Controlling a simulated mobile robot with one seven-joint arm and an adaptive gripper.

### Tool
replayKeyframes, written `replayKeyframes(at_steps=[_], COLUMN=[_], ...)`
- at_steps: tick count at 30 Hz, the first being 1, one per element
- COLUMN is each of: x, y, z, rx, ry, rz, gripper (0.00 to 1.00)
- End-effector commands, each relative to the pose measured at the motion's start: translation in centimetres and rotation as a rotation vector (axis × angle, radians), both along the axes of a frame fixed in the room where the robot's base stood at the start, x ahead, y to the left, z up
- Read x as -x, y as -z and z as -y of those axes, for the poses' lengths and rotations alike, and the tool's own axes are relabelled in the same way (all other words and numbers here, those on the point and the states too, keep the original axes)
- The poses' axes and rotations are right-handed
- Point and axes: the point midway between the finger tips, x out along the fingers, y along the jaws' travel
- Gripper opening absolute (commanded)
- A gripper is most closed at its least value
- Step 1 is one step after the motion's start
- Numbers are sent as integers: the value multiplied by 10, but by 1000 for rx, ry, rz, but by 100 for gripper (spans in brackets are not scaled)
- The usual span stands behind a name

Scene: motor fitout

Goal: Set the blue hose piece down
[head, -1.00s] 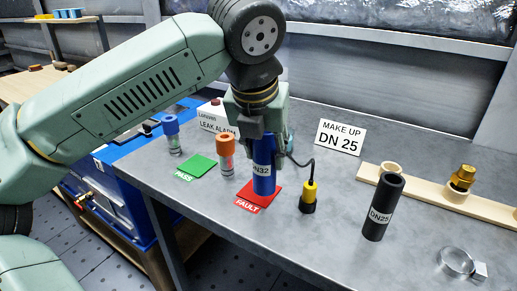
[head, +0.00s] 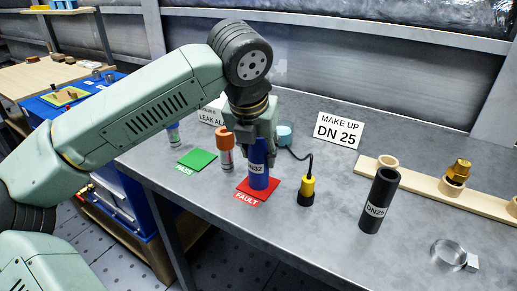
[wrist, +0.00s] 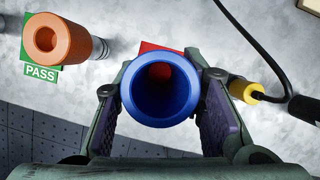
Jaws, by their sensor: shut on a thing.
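The blue hose piece (head: 259,168), marked DN32, stands upright on or just over the red FAULT mat (head: 244,187); I cannot tell whether its foot touches. My gripper (head: 257,146) is shut on its upper part from above. In the wrist view the blue hose piece (wrist: 160,89) shows as an open ring between the two fingers (wrist: 162,110).
An orange-topped cylinder (head: 225,150) stands close left, near the green PASS mat (head: 198,158). A yellow-and-black plug (head: 306,191) with a cable stands right. Bench front is clear.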

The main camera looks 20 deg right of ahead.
Motion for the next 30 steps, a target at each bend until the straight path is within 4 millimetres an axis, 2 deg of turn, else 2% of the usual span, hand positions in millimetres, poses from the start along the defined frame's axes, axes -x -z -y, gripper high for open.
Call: replayKeyframes(at_steps=[1,2,10,18,23,26,30], x=[0,0,0,0,1,5,15], y=[3,1,1,1,-7,-21,-50], z=[0,0,0,0,-1,-5,-12], rx=[-1,0,0,0,1,-1,0], ry=[0,0,0,0,-1,-2,-4], rz=[1,0,0,0,1,3,4], gripper=[5,38,56,57,57,57,57])
